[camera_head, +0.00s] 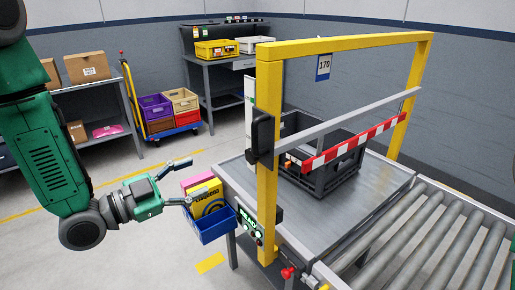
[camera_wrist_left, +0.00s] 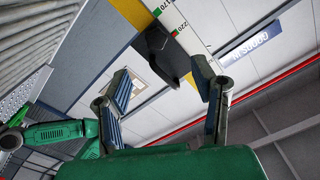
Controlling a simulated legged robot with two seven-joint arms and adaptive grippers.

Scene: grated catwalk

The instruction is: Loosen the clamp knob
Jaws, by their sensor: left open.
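A black clamp with its knob (camera_head: 262,137) sits on the near yellow post (camera_head: 267,205) of the gate-like frame in the head view. A black part that looks like this clamp (camera_wrist_left: 160,52) shows beyond my fingers in the wrist view, next to a white scale strip. My left gripper (camera_head: 189,182) is open and empty, left of the post and lower in the picture than the clamp. In the wrist view its two fingers (camera_wrist_left: 163,85) stand wide apart with nothing between them. My right gripper is not in view.
A blue bin (camera_head: 209,228) with boxes hangs beside the post, close to the left fingertips. A grey bar (camera_head: 345,120) and a red-white bar (camera_head: 355,143) cross over a black crate (camera_head: 322,182) on the metal table. Rollers (camera_head: 440,240) lie at right. Floor left of the table is open.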

